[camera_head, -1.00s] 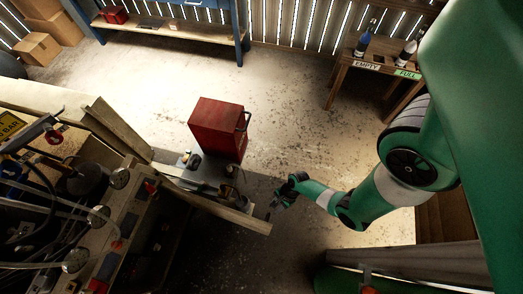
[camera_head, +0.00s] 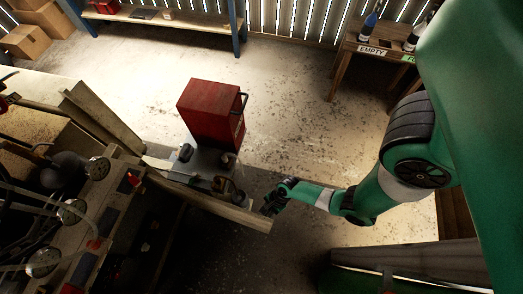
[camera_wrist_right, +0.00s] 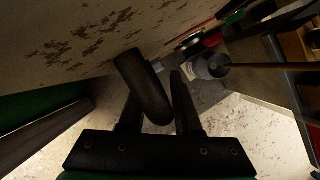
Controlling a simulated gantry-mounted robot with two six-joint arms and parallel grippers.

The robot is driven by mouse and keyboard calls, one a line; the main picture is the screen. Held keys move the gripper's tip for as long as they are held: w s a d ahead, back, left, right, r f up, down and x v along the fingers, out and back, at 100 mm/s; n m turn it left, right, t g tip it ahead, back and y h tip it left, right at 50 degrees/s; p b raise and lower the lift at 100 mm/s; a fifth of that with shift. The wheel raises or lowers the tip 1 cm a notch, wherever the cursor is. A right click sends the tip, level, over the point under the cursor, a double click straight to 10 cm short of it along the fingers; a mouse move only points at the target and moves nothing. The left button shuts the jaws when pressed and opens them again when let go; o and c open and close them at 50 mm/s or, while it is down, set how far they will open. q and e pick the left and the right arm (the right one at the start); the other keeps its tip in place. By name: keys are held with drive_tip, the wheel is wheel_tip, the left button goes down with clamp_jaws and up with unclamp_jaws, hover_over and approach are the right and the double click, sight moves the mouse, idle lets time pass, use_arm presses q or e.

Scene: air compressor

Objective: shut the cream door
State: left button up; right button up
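The cream door (camera_head: 222,208) stands open in the head view. It sticks out from the compressor cabinet toward the right and shows nearly edge-on from above. My right gripper (camera_head: 273,203) is close to the door's free end; I cannot tell whether they touch. In the right wrist view a cream surface with brown worn patches (camera_wrist_right: 75,45), probably the door, fills the upper left. The two fingers of my right gripper (camera_wrist_right: 158,90) are apart there. A dark rounded piece overlaps the left finger; I cannot tell what it is. My left gripper is not in view.
A red tool cabinet (camera_head: 208,112) stands on the floor behind the door. The compressor with gauges (camera_head: 72,211) is at lower left. A wooden table with an EMPTY sign (camera_head: 372,50) is at upper right. A blue-legged bench (camera_head: 165,18) is at the back. Open floor lies between.

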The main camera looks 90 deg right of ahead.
clamp_jaws()
idle(1.4)
